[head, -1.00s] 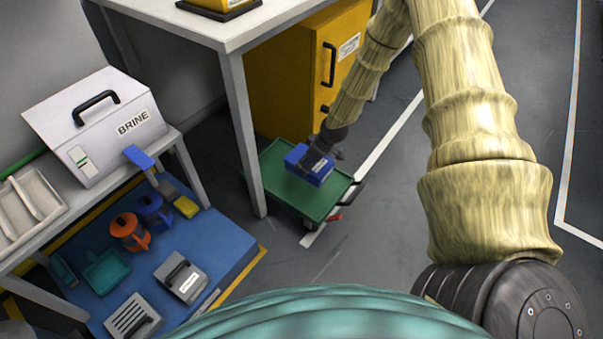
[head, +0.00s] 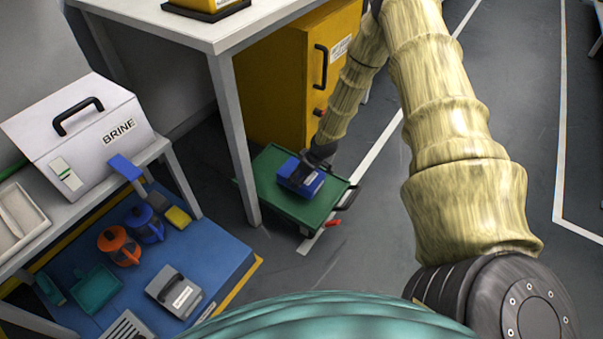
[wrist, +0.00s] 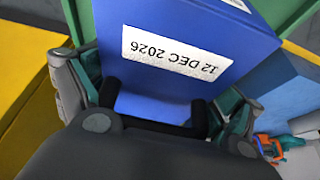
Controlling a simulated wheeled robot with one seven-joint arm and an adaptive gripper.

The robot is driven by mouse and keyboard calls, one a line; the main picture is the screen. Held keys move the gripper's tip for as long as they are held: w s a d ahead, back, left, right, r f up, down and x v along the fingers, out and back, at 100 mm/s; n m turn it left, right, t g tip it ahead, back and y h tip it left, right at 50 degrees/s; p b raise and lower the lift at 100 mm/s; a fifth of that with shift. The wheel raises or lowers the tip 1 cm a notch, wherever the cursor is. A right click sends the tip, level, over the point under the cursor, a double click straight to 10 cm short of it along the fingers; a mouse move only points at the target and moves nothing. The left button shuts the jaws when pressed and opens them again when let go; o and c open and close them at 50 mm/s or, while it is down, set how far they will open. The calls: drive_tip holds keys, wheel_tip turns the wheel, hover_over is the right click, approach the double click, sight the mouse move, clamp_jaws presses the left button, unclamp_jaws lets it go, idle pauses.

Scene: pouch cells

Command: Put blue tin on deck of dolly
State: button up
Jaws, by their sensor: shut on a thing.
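The blue tin (head: 301,179) is over the deck of the green dolly (head: 268,190) in the head view. In the wrist view the blue tin (wrist: 180,85) fills the middle, with a white label reading "12 DEC 2026". My gripper (head: 317,160) is shut on the tin at its far side. In the wrist view the fingers of my gripper (wrist: 155,110) are at the tin's near end and sides. I cannot tell whether the tin's underside touches the deck. Part of the deck is hidden under the tin.
A white table (head: 233,140) stands left of the dolly, its leg close to the deck. A yellow cabinet (head: 280,90) is behind it. Clear grey floor is to the right of the dolly.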

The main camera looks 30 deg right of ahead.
drive_tip(key=shift+w+f+b, duration=0.1)
drive_tip(key=shift+f+b, duration=0.4)
drive_tip(key=shift+f, duration=1.05)
drive_tip(key=o, duration=1.7)
drive_tip(key=shift+f, duration=0.15)
drive_tip(key=shift+c, duration=0.2)
